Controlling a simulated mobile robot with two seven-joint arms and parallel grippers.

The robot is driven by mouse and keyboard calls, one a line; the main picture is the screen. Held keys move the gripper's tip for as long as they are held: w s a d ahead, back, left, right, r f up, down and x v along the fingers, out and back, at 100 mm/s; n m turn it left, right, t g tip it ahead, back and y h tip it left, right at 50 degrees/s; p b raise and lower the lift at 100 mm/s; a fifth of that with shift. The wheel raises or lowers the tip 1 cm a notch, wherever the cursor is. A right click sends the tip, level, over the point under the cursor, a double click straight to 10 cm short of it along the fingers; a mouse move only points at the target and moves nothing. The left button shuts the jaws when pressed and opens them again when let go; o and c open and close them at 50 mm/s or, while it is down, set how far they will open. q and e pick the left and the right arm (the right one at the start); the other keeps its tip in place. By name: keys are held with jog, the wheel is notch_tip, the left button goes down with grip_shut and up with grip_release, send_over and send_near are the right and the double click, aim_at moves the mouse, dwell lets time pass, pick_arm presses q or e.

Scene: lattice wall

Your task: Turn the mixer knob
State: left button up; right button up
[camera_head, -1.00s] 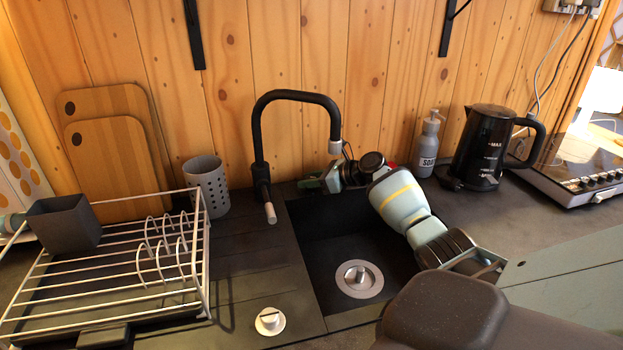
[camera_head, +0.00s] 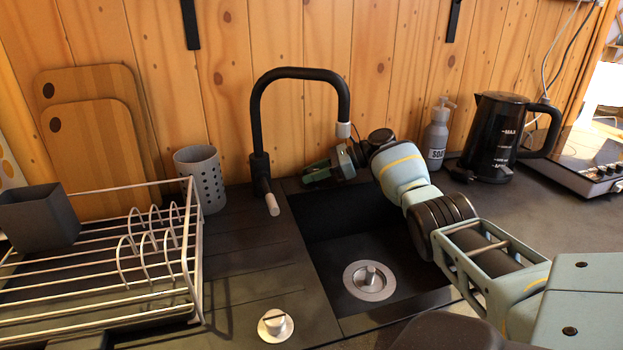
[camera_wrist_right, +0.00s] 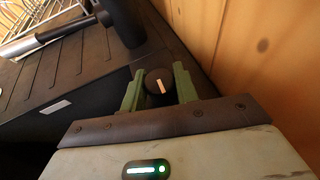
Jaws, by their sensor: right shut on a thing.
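The mixer knob (camera_wrist_right: 158,82) is a small round black knob with a pale line on its face. In the wrist view it sits between the two green fingers of my right gripper (camera_wrist_right: 158,90), which is shut on it. In the head view the right gripper (camera_head: 319,172) is at the back edge of the sink, just right of the black faucet (camera_head: 258,140). The knob itself is hidden there. My left gripper is not in view.
The dark sink (camera_head: 330,232) lies below my right arm. A soap bottle (camera_head: 437,135) and black kettle (camera_head: 495,135) stand to the right. A dish rack (camera_head: 100,260) and grey perforated cup (camera_head: 203,178) are on the left. The wooden wall (camera_head: 285,40) is close behind.

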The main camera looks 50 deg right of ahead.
dwell(0.4)
jog(key=o, duration=1)
jog(key=shift+v, duration=3.85)
